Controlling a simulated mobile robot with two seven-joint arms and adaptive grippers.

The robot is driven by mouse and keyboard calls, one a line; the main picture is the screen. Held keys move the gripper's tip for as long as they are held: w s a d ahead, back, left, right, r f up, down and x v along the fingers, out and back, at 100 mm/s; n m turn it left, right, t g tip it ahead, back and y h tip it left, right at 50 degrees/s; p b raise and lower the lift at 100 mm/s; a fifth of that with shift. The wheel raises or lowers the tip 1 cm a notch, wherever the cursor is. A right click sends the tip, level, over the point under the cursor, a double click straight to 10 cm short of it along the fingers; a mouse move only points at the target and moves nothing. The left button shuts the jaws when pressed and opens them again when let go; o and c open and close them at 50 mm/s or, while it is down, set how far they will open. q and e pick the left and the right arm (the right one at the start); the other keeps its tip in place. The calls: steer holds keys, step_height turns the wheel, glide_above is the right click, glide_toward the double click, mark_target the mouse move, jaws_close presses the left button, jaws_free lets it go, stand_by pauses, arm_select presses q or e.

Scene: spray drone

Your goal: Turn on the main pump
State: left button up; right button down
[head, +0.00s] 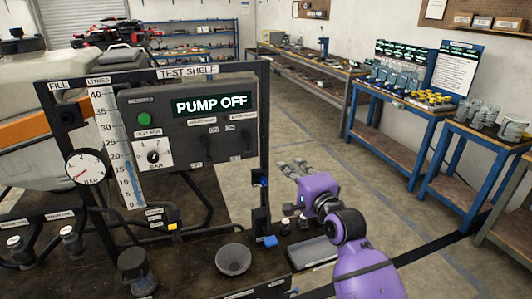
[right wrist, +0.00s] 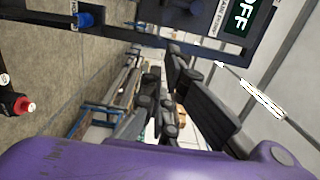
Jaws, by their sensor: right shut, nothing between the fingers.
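The grey control panel (head: 190,170) is mounted on the test shelf frame, and its display (head: 212,104) reads PUMP OFF. Two dark switches sit under small labels at its right: a left switch (head: 212,145) and a right switch (head: 246,142). I cannot read the labels surely or tell the lever positions. A green button (head: 144,119) and a BAR knob (head: 153,156) are at its left. My right gripper (head: 286,165) is shut and empty, to the right of the panel and the frame post, touching neither. The display's edge shows in the right wrist view (right wrist: 240,17). My left gripper is out of view.
The frame's right post (head: 265,130) stands between my right gripper and the panel. A pressure gauge (head: 87,168) is at left. Blue benches (head: 400,100) stand behind at right, beyond open floor.

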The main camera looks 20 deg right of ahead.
steer(key=shift+d, duration=0.2)
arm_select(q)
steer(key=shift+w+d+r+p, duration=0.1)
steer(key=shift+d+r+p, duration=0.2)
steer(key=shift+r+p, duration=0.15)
arm_select(e)
steer(key=w+a, duration=0.4)
steer(key=w, duration=0.6)
steer(key=shift+w+a, duration=0.3)
steer(key=shift+a, duration=0.1)
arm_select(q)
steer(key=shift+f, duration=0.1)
